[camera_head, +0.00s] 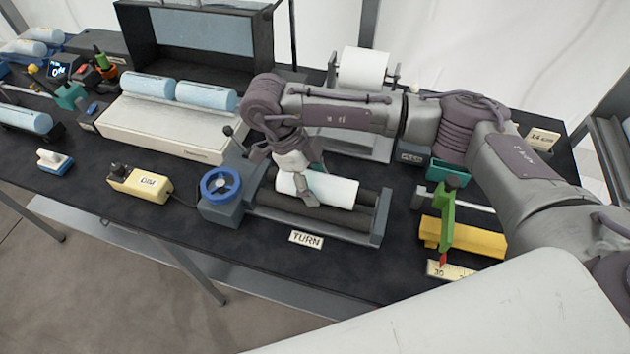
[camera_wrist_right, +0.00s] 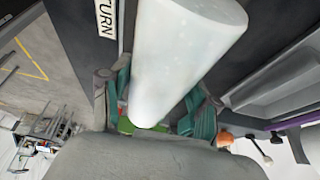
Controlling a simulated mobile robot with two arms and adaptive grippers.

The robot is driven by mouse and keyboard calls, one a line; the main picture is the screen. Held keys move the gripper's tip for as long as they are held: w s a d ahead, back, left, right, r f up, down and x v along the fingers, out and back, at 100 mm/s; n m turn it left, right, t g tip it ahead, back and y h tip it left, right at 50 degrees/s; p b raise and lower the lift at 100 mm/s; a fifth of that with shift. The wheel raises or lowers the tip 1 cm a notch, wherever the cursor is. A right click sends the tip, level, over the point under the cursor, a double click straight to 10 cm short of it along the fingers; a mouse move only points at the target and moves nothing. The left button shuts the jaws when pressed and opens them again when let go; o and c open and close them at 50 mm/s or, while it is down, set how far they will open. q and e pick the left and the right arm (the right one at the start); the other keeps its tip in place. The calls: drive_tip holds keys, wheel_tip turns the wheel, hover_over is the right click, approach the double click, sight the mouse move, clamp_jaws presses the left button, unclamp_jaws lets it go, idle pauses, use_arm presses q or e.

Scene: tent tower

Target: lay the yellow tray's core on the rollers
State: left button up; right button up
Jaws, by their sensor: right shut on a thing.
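A white core (camera_head: 328,190) lies lengthwise along the dark rollers (camera_head: 300,214) of the turning stand. From these views I cannot tell whether it rests on them or hangs just above. My right gripper (camera_head: 292,182) comes down from above and is shut on the core near its left end. In the right wrist view, the core (camera_wrist_right: 185,50) runs between the green-padded fingers (camera_wrist_right: 160,100). The yellow tray (camera_head: 470,238) is at the right side of the table, with no core visible on it. My left gripper is not in view.
A blue handwheel (camera_head: 221,184) sits at the rollers' left end, and a grey end plate (camera_head: 381,217) at their right. A "TURN" label (camera_head: 306,239) lies in front. Behind is a stand with a white roll (camera_head: 363,68). A green upright part (camera_head: 447,220) stands by the yellow tray.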

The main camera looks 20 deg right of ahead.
drive_tip(key=shift+f, duration=0.2)
drive_tip(key=o, duration=1.6)
drive_tip(key=v, duration=1.2)
